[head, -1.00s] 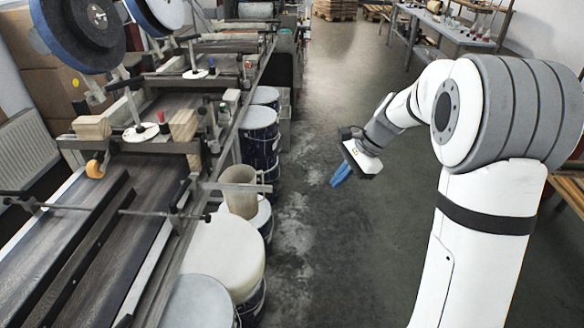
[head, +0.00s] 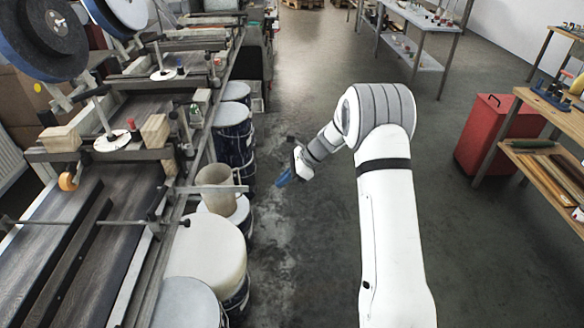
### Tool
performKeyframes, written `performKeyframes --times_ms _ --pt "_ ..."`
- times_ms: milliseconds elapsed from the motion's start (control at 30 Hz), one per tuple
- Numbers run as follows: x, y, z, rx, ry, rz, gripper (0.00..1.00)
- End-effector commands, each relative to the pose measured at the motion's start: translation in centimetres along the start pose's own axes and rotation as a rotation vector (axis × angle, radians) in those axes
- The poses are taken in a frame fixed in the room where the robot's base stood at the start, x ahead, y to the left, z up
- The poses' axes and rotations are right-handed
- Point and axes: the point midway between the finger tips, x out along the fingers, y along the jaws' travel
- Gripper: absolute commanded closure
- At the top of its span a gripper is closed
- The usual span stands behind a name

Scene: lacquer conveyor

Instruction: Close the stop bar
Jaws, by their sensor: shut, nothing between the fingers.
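A flat pale bar (head: 208,189) sticks out from the conveyor's right edge above the drums. A thin dark rod (head: 90,222) with a knob at its right end lies across the near part of the conveyor (head: 60,262). I cannot tell for sure which of the two is the stop bar. My gripper (head: 282,181) has blue fingers, which are shut and empty. It hangs over the floor aisle, right of the drums and clear of both bars. The fingertips are small in the head view.
Large drums (head: 205,248) line the conveyor's right side, one with a beige bucket (head: 217,184) on top. Wooden blocks (head: 154,131) and discs stand on the conveyor frame. A red cabinet (head: 497,135) and a wooden bench (head: 545,108) stand at the right. The aisle floor (head: 300,260) is open.

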Motion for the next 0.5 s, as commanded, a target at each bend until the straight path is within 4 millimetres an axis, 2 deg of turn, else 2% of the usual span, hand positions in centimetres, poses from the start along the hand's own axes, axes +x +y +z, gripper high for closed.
performKeyframes --times_ms 67,200,500 --pt "1.6 0.1 0.1 0.001 0.000 0.003 1.00" --pt "3.0 0.0 1.8 -0.002 0.000 0.000 1.00" --pt "4.3 0.0 2.7 0.000 0.000 -0.001 1.00"
